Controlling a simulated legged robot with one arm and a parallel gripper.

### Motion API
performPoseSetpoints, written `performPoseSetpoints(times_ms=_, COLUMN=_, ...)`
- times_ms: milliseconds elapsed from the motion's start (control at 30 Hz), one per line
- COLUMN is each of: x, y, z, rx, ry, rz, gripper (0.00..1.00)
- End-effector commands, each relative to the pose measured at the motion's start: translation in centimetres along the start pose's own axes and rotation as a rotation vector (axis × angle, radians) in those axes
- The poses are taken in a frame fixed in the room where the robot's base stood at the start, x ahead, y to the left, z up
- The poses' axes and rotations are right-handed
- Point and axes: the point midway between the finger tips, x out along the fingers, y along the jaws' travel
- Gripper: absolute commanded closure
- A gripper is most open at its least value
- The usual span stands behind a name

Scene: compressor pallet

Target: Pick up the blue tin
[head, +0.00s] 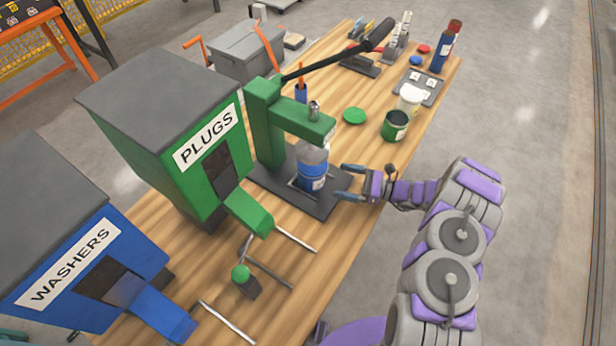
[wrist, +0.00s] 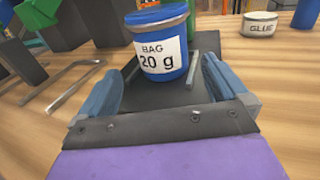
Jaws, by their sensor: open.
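The blue tin (head: 313,172) stands upright on the dark base plate of the green press, under the press head. It has a white label, and in the wrist view the tin (wrist: 160,45) reads "BAG 20 g". My gripper (head: 347,182) is to the right of the tin in the head view, low over the plate, with its jaws apart. In the wrist view my gripper (wrist: 162,90) has one blue finger on each side, and the tin stands ahead of the fingertips, roughly centred between them. Nothing is between the fingers.
The green press (head: 265,125) with a long black lever overhangs the tin. A green PLUGS dispenser (head: 160,120) and a blue WASHERS dispenser (head: 75,250) stand left. A green tin (head: 395,126) and a white tub (head: 410,98) stand behind my gripper. A low tin marked GLUE (wrist: 258,25) is at right in the wrist view.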

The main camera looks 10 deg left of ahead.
Motion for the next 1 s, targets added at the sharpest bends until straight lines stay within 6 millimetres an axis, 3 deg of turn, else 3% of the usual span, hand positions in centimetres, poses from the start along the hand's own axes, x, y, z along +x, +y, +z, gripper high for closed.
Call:
performPoseSetpoints(times_ms=300, x=6.6, y=0.1, z=-0.3, rx=0.001, ry=0.009, rz=0.003, gripper=0.00)
performPoseSetpoints(times_ms=567, x=8.2, y=0.0, z=-0.2, rx=0.000, ry=0.008, rz=0.000, gripper=0.00)
performPoseSetpoints(times_ms=1000, x=12.8, y=-0.1, z=0.3, rx=0.001, ry=0.004, rz=0.001, gripper=0.00)
